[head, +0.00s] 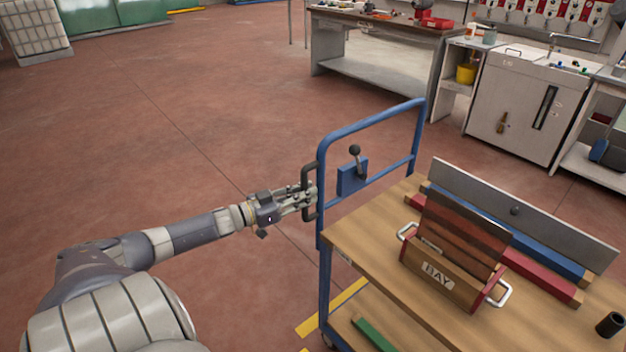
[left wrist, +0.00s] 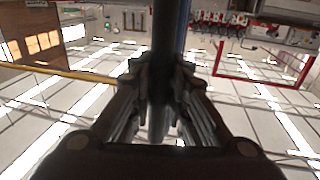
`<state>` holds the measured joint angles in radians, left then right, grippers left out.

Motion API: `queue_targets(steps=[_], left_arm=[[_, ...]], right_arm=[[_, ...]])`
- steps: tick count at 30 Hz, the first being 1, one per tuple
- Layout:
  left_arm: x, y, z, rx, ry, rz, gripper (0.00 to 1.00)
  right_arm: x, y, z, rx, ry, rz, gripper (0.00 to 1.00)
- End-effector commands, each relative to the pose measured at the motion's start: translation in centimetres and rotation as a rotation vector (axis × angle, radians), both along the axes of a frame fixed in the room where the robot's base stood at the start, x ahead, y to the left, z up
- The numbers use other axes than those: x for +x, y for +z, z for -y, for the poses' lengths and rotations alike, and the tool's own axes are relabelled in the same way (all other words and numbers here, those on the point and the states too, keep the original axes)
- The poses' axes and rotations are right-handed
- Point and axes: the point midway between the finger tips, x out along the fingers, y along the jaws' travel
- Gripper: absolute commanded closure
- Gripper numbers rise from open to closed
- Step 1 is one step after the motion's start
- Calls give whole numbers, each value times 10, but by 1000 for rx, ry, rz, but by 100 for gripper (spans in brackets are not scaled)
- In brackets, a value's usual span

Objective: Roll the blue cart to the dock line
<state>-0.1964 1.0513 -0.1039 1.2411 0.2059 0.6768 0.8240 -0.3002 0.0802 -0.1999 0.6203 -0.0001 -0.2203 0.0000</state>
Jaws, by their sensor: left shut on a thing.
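The blue cart (head: 321,265) stands at the right in the head view, with a blue tube push frame and a wooden top. A dark handle (head: 306,176) sits on the near side of that frame. My left gripper (head: 312,197) is shut on this handle. In the left wrist view the fingers (left wrist: 160,95) close around a dark upright bar (left wrist: 165,40). Yellow floor marking (head: 332,308) shows beside and partly under the cart; I cannot tell whether it is the dock line. My right gripper is not in view.
A wooden box marked BAY (head: 440,277), a grey plate (head: 520,212) and coloured bars lie on the cart top. A lever (head: 355,160) is on the frame. A workbench (head: 385,70) and white cabinet (head: 515,105) stand behind. Floor at left is clear.

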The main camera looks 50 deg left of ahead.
Motion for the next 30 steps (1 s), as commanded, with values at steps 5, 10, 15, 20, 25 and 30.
queue_targets(steps=[5,10,15,20,25,30], left_arm=[[0,-2,-8,0,-2,-1,100],[0,-1,-11,-1,-1,-1,100],[0,-1,-11,-1,0,-1,100],[0,-1,-11,0,0,-2,74],[0,-1,-10,0,-1,-2,64],[0,-1,-10,-1,-1,-1,64]], right_arm=[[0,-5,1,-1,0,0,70],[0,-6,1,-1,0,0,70],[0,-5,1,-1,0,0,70],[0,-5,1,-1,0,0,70],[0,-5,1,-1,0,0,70],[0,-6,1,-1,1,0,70]])
